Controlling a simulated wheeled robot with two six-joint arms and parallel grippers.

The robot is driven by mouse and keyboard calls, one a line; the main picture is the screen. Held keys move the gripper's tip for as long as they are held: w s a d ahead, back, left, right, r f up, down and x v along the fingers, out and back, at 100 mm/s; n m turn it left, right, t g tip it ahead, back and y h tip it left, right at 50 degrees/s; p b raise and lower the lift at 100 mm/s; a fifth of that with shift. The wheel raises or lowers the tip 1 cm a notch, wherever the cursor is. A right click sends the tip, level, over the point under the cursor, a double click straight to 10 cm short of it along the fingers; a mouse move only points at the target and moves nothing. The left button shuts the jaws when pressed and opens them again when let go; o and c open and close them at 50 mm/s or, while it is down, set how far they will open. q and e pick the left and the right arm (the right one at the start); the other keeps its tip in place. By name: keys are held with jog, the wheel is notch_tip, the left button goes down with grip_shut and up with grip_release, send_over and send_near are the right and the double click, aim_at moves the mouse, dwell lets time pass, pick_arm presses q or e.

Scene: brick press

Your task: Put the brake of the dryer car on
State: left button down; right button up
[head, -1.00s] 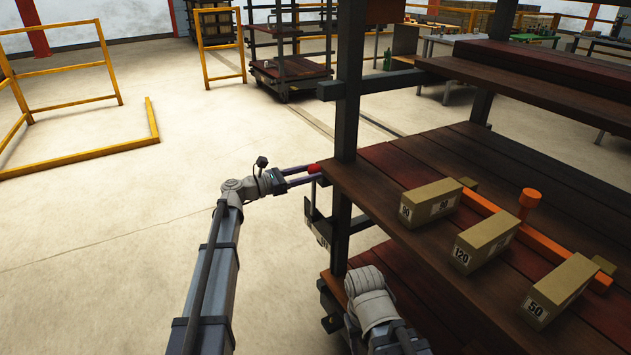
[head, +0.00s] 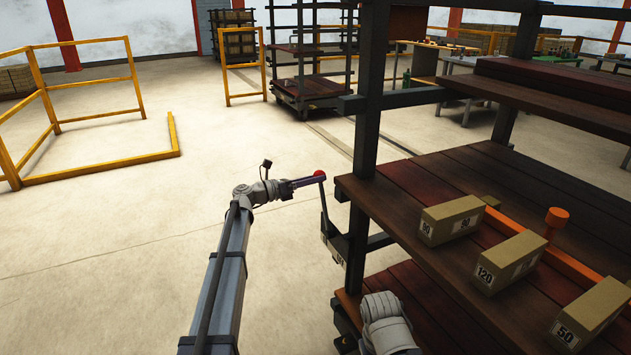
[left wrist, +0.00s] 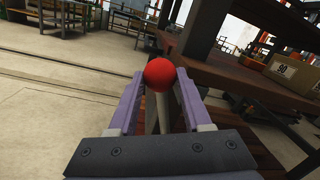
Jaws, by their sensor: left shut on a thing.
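The dryer car (head: 468,212) is a dark steel frame with wooden decks and fills the right of the head view. Its brake lever (head: 325,205) is a dark bar at the frame's left side with a red ball knob (head: 319,175) on top. The lever stands close to upright. My left gripper (head: 312,179) is shut on the red knob. In the left wrist view the red knob (left wrist: 160,72) sits between the two purple fingers, with the lever below it. My right arm shows at the bottom, but its gripper is not in view.
Several labelled bricks, one a brick marked 120 (head: 508,262), lie on the deck beside an orange bar (head: 575,268). Yellow railings (head: 98,160) stand on the left. Another car (head: 308,85) stands behind. The floor to the left is open.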

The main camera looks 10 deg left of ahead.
pick_arm(q)
jog(key=shift+w+a, duration=0.1)
jog(key=shift+a, duration=0.05)
jog(key=shift+c, duration=1.7)
grip_release()
jog(key=shift+f, duration=0.1)
jog(key=v, duration=0.7)
jog(key=shift+s+a, duration=0.2)
jog(key=shift+a, duration=0.15)
